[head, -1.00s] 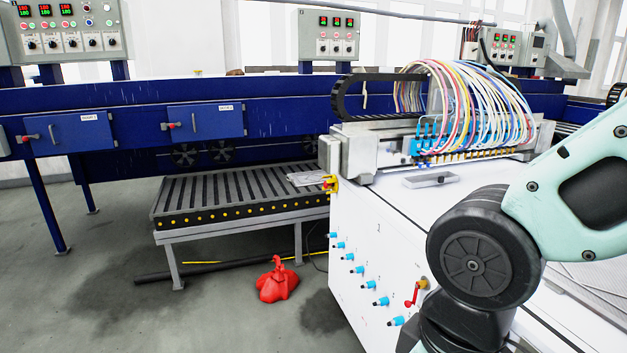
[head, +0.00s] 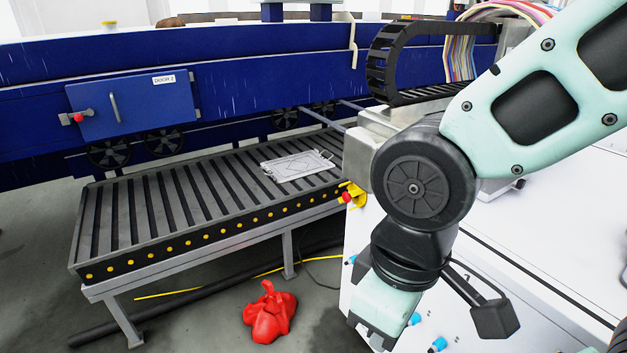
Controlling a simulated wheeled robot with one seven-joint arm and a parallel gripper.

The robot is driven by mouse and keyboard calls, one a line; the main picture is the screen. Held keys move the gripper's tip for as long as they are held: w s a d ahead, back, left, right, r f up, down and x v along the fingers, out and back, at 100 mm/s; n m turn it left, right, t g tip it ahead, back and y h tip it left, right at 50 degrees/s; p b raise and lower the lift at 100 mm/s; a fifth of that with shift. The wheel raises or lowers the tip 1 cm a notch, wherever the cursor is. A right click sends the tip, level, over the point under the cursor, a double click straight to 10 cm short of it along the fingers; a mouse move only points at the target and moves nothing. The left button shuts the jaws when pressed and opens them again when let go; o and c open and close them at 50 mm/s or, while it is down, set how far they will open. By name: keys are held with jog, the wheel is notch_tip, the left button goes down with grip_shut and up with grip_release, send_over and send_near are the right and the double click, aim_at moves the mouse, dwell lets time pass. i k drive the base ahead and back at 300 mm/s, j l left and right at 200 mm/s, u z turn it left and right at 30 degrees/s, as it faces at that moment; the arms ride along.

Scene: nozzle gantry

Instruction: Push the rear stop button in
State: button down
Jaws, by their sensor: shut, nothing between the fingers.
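My arm comes in from the upper right and bends down in front of the machine's white side. The fingers of my gripper do not show; the arm runs down toward the bottom edge. Whether the button is pressed cannot be told.
A roller conveyor (head: 165,215) holds a flat metal plate (head: 296,164). A red object (head: 269,312) lies on the floor. A blue machine (head: 225,85) with a door stands behind. Blue-tipped fittings (head: 438,344) stick out of the white side.

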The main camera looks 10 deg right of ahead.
aim_at(347, 197)
jog(key=i+j, duration=0.35)
jog(key=i, duration=0.2)
jog(key=i+j+z, duration=0.1)
jog(key=i+j, duration=0.25)
jog(key=i, duration=0.2)
